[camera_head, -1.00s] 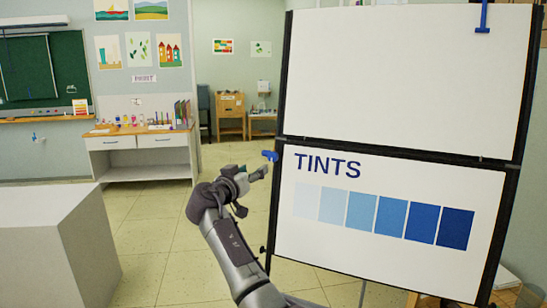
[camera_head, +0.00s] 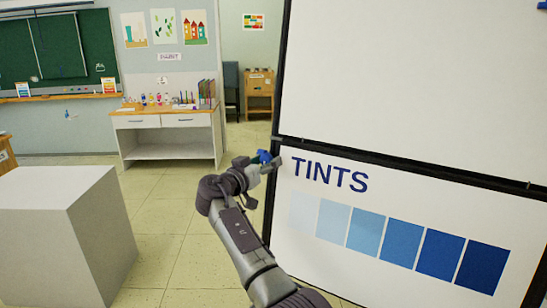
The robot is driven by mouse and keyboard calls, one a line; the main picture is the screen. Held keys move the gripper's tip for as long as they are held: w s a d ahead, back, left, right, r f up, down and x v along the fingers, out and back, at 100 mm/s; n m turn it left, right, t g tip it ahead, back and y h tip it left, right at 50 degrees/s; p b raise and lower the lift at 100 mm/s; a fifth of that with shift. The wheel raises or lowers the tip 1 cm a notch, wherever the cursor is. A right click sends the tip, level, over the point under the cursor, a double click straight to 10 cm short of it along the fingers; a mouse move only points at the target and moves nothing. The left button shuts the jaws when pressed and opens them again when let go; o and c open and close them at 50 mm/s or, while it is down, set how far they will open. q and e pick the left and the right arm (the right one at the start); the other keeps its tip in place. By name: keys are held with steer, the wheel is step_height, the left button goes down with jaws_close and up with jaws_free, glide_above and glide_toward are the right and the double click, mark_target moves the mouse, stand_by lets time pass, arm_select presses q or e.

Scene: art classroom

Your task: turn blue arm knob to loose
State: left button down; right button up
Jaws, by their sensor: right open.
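The blue arm knob (camera_head: 264,157) sits at the left edge of the easel's black frame, near the joint between its upper and lower boards. My right gripper (camera_head: 268,162) is at the knob, with its open fingers around or just beside it; I cannot tell whether they touch it. The gripper partly hides the knob. The easel's lower board (camera_head: 330,245) carries the word TINTS and a row of blue swatches. My left gripper is not in view.
A white block (camera_head: 60,225) stands at the left. A low cabinet (camera_head: 165,150) with art supplies is against the back wall, with a chalkboard (camera_head: 60,50) to its left. A wooden cabinet (camera_head: 260,90) stands farther back. The tiled floor between them is clear.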

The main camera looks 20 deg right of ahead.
steer(key=shift+s+a+r, duration=0.1)
steer(key=shift+a, duration=0.15)
steer(key=shift+c, duration=0.9)
jaws_close()
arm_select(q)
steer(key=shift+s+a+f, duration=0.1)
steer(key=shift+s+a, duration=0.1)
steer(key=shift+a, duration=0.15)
